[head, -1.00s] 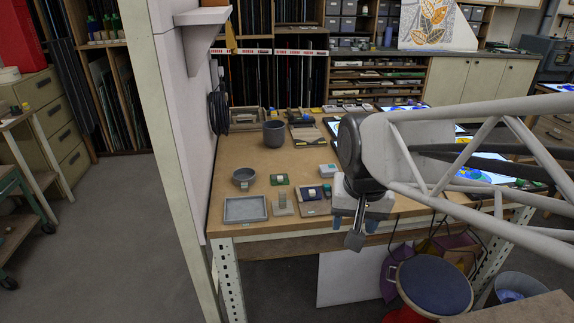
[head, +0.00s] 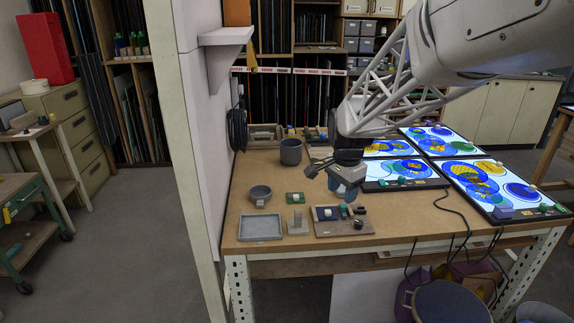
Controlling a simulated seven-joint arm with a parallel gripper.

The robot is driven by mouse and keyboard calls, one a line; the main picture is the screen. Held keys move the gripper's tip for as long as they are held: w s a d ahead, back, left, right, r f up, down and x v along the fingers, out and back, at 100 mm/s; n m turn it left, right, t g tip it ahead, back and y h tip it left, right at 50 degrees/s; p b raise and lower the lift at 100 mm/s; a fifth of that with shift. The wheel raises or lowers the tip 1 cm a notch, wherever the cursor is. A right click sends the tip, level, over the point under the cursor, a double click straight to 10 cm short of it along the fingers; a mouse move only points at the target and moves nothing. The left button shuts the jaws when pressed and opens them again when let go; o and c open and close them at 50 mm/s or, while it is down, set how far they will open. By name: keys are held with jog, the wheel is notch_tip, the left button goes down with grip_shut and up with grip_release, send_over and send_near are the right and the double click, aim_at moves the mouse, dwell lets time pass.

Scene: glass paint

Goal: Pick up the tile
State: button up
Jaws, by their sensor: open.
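My gripper (head: 343,190) points down above the front part of the workbench, with bluish fingers, over the back right of a small board. Its jaws are open and I see nothing held between them. A small green square (head: 295,198) with a pale block on it lies left of the gripper; it may be a tile, but I cannot tell for sure. The small board (head: 340,229) lies below the gripper and carries a blue square with a white piece and several small dark pieces. The gripper hides part of what lies behind it.
A grey tray (head: 262,238), a round bowl (head: 260,196) and a grey stand (head: 298,226) are on the bench's left. A dark grey pot (head: 291,152) stands farther back. Lit panels with coloured glass (head: 480,184) fill the right. A white wall (head: 205,130) borders the left.

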aim_at(330, 211)
jog(key=w+f+m, duration=0.2)
jog(key=w+f, duration=0.1)
jog(key=w, duration=0.2)
jog(key=w+d+f+m, duration=0.1)
jog(key=w+f+m, duration=0.1)
jog(key=w+f, duration=0.2)
jog(key=w+f+m+g, duration=0.1)
jog(key=w+f+m, duration=0.1)
jog(key=w+f, duration=0.2)
jog(key=shift+w+d, duration=0.15)
jog(key=shift+w, duration=1.05)
jog(key=shift+f, duration=0.15)
jog(key=shift+f, duration=1.2)
jog(key=shift+f, duration=0.1)
jog(key=shift+d+f, duration=0.1)
jog(key=shift+f, duration=2.4)
grip_shut()
